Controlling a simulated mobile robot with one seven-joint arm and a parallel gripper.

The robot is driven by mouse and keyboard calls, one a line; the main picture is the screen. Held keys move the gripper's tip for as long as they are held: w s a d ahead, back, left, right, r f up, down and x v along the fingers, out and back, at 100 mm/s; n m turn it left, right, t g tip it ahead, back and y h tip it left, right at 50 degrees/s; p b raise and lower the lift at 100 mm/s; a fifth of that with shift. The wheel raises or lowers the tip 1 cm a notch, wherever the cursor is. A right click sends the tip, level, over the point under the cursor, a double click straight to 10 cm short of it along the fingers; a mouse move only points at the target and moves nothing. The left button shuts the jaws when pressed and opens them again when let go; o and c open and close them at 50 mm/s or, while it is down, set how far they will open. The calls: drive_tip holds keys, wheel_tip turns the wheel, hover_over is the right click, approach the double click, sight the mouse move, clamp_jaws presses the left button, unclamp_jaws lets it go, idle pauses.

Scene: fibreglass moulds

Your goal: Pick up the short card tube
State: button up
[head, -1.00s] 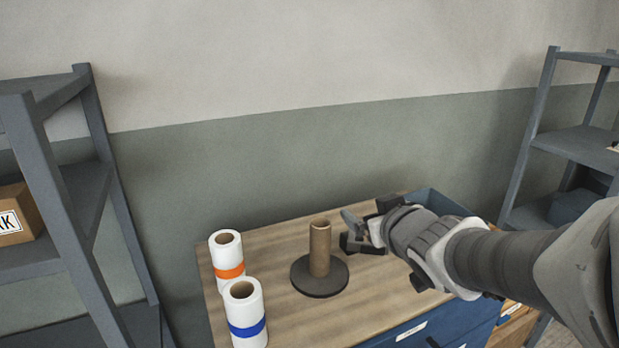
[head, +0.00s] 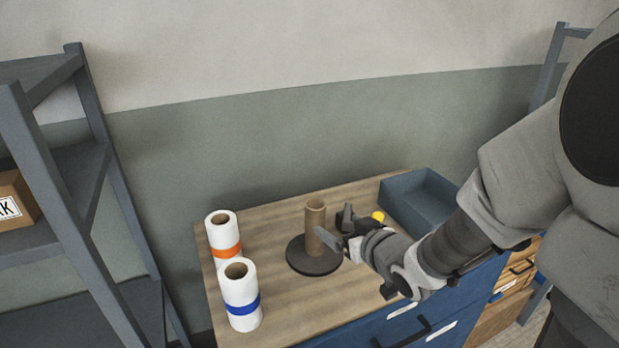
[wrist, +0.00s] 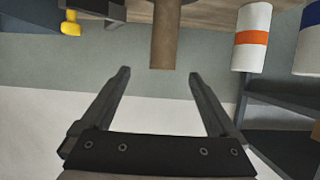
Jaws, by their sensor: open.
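The short card tube (head: 316,211) is brown and stands upright on a dark round base (head: 298,262) on the bench. In the wrist view the tube (wrist: 165,38) appears inverted, lined up between the fingers near their tips. My gripper (head: 332,218) is open and empty, just right of the tube in the head view, with its fingers pointing left towards it. One finger hides part of the tube's lower side. Both fingers show in the wrist view (wrist: 158,73). I cannot tell whether the tips have passed the tube's sides.
Two white rolls, one with an orange band (head: 226,251) and one with a blue band (head: 241,309), stand left of the base. A blue tray (head: 428,192) lies at the back right, with a yellow-ended object (head: 378,216) in front. Shelving (head: 100,150) stands left.

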sight(322, 216)
drive_tip(key=x, duration=0.9)
drive_tip(key=shift+w+a+f, duration=0.1)
drive_tip(key=shift+w+f, duration=0.15)
drive_tip(key=shift+w, duration=0.05)
drive_tip(key=shift+a+x, duration=0.15)
drive_tip(key=shift+x, duration=1.15)
drive_tip(key=shift+a+x, duration=0.15)
drive_tip(key=shift+x, duration=1.2)
drive_tip(key=shift+s, duration=0.1)
drive_tip(key=c, duration=1.4)
